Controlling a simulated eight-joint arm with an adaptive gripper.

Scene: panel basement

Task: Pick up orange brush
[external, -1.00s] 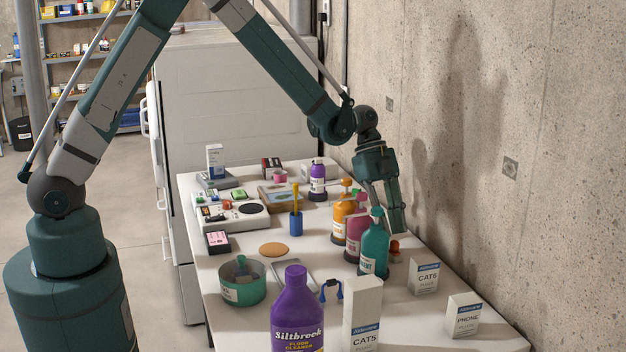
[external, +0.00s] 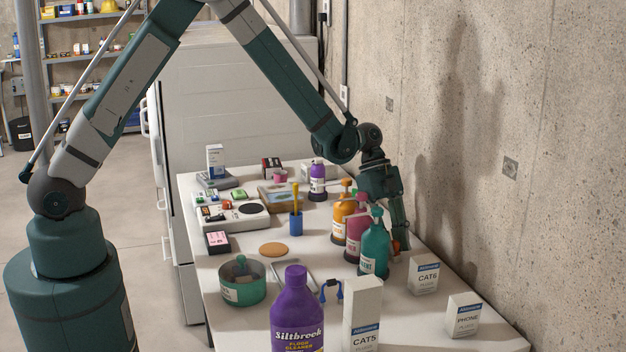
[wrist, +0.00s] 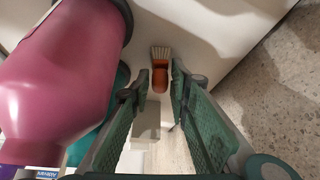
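The orange brush (wrist: 160,76) lies on the white table in the wrist view, its pale bristles (wrist: 160,53) pointing to the top of the picture. My gripper (wrist: 160,85) is open, with one green finger on each side of the brush's orange part. I cannot tell whether the fingers touch it. In the external view my gripper (external: 400,235) is low behind the teal bottle, close to the table. Only a small orange bit of the brush (external: 396,246) shows there; the bottle and fingers hide the rest.
Orange, pink (external: 357,232) and teal (external: 376,250) bottles stand just left of my gripper. The pink bottle (wrist: 62,80) fills the left of the wrist view. The concrete wall (external: 520,180) is to the right. White CAT6 (external: 424,275) and PHONE (external: 463,315) boxes stand nearer the camera.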

